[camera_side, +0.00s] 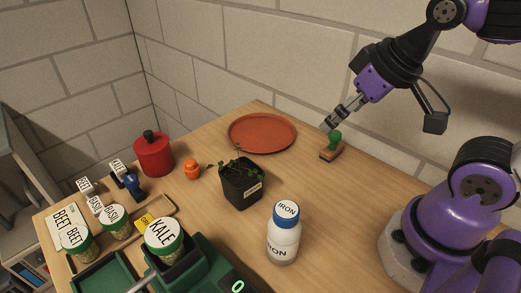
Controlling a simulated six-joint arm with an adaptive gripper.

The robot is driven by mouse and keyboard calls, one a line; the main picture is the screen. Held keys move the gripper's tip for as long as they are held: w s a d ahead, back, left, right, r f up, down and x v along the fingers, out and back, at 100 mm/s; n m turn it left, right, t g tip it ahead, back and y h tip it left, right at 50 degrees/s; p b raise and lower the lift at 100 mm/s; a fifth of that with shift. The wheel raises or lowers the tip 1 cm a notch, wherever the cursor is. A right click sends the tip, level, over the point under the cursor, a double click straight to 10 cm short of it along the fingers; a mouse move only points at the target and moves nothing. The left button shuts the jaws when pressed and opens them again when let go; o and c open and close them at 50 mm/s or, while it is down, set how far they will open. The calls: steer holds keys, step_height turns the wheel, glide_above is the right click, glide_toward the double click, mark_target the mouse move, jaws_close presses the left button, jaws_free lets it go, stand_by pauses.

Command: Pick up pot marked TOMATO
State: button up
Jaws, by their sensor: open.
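A black square pot (241,189) with a small green seedling stands upright on the wooden table, near the middle of the view. It has a pale label on its front side, too small for me to read, so I cannot tell whether it says TOMATO. My gripper (329,123) is open and empty at the upper right. It points down and to the left and shows above and beside a green-handled stamp (332,147). It is well apart from the black pot, to its right and farther up in the picture.
A terracotta saucer (262,133) lies behind the pot. A white IRON bottle (283,240) stands in front. A red canister (154,156) and orange object (192,170) are left. A KALE jar (164,241) sits on a green device. BASIL and BEET jars stand farther left.

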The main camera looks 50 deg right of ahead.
steer(key=g, duration=0.6)
glide_above(240, 171)
steer(key=shift+m, duration=0.4)
step_height(240, 171, down, 6)
steer(key=shift+d+f, duration=0.1)
step_height(240, 171, down, 5)
steer(key=shift+r, duration=0.15)
step_height(240, 171, down, 6)
steer(key=shift+s, duration=0.15)
steer(key=c, duration=1.1)
